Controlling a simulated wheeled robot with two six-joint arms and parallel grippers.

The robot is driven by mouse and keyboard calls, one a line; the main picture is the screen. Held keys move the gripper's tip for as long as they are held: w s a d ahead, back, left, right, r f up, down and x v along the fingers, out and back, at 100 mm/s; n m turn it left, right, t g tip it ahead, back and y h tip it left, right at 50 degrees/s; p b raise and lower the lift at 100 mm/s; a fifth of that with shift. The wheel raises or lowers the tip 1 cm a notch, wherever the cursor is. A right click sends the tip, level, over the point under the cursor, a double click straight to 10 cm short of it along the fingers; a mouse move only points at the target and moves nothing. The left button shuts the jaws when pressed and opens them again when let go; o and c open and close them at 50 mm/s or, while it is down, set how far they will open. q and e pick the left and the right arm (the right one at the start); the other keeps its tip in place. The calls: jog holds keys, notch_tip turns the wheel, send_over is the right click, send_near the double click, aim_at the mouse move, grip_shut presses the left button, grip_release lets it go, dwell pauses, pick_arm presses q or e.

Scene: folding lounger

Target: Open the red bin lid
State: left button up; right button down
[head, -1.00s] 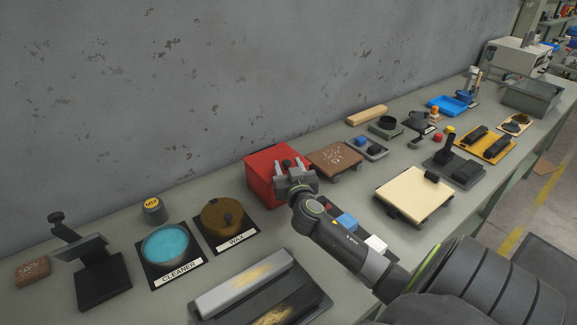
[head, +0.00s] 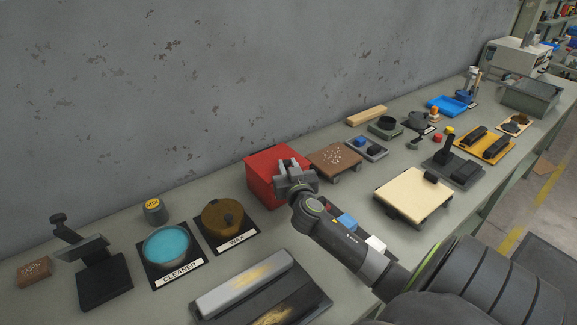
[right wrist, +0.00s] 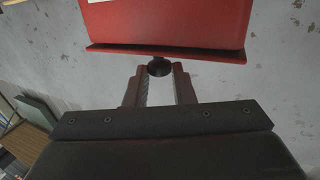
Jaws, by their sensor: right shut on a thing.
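The red bin (head: 260,190) stands against the wall near the middle of the bench in the head view. Its red lid (head: 268,159) appears down on the bin. My right gripper (head: 291,168) is at the front of the lid, shut on a small black knob that it hides in the head view. In the right wrist view the dark knob (right wrist: 159,67) sits between the fingertips, just at the edge of the red lid (right wrist: 165,25). My left gripper is not in view.
A brown wheeled board (head: 334,158) stands close to the bin's right. The wax tin (head: 220,220) and cleaner tin (head: 167,244) are on its left. The wall is close behind.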

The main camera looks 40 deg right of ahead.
aim_at(277, 165)
jog(key=shift+w+r+g+y+p, duration=0.15)
jog(key=shift+r+g+p, duration=0.15)
jog(key=shift+r+p, duration=0.6)
jog(key=shift+w+r+g+y+p, duration=0.15)
jog(key=shift+r+g+p, duration=0.2)
jog(key=shift+p, duration=0.9)
jog(key=shift+w+r+p, duration=0.3)
jog(key=shift+r+p, duration=0.3)
jog(key=w+r, duration=0.1)
jog(key=w+r+p, duration=0.1)
jog(key=r, duration=0.1)
jog(key=shift+d, duration=0.15)
jog(key=shift+w+d+r, duration=0.15)
jog(key=shift+w+r, duration=0.95)
jog(key=shift+w, duration=0.05)
jog(key=c, duration=1.4)
grip_release()
jog(key=shift+o, duration=1)
jog(key=shift+f, duration=0.15)
jog(key=shift+s, duration=0.15)
